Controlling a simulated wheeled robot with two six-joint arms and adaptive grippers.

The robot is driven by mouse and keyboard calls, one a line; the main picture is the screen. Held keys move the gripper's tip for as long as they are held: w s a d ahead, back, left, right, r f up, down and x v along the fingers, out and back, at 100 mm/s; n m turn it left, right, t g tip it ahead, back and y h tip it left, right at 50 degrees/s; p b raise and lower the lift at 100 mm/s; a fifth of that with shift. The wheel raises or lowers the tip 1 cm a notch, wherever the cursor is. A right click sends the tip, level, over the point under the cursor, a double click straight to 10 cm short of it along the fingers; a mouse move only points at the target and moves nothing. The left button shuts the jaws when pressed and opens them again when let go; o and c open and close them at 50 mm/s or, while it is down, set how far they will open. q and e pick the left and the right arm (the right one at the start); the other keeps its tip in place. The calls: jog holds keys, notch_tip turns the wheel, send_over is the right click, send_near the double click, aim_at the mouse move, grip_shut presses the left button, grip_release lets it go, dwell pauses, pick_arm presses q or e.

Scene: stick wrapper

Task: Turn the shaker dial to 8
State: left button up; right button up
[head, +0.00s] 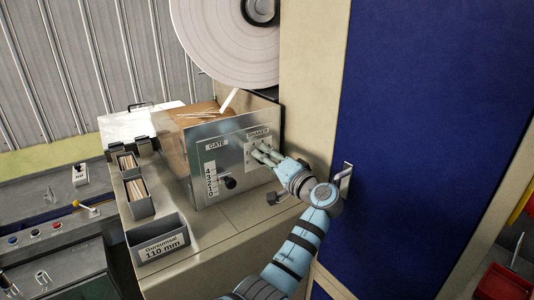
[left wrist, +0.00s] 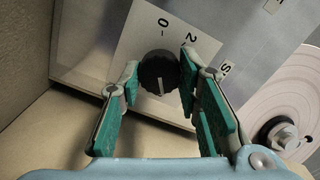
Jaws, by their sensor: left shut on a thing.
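The shaker dial (left wrist: 157,72) is a round black knob on a light plate in the left wrist view. A 0 and a 2 show on the plate above it; the other numbers are hidden or out of frame. A pale mark on the knob points down in that picture, away from the 0 and 2. My left gripper (head: 259,154) is at the panel below the SHAKER label (head: 259,132) in the head view, hiding the dial there. Its green-padded fingers (left wrist: 159,74) are shut on the dial, one on each side.
The metal panel (head: 205,170) also carries a GATE scale with a black knob (head: 231,183) left of my gripper. A large pale reel (head: 215,35) is above. A labelled grey bin (head: 158,243) stands at the front. A blue door (head: 430,120) is close on the right.

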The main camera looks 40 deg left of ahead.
pick_arm(q)
jog(key=shift+f+m+p, duration=0.15)
jog(key=shift+m+p, duration=0.35)
jog(key=shift+m, duration=0.6)
jog(key=o, duration=1.1)
jog(key=shift+o, duration=0.2)
jog(key=shift+a, duration=0.1)
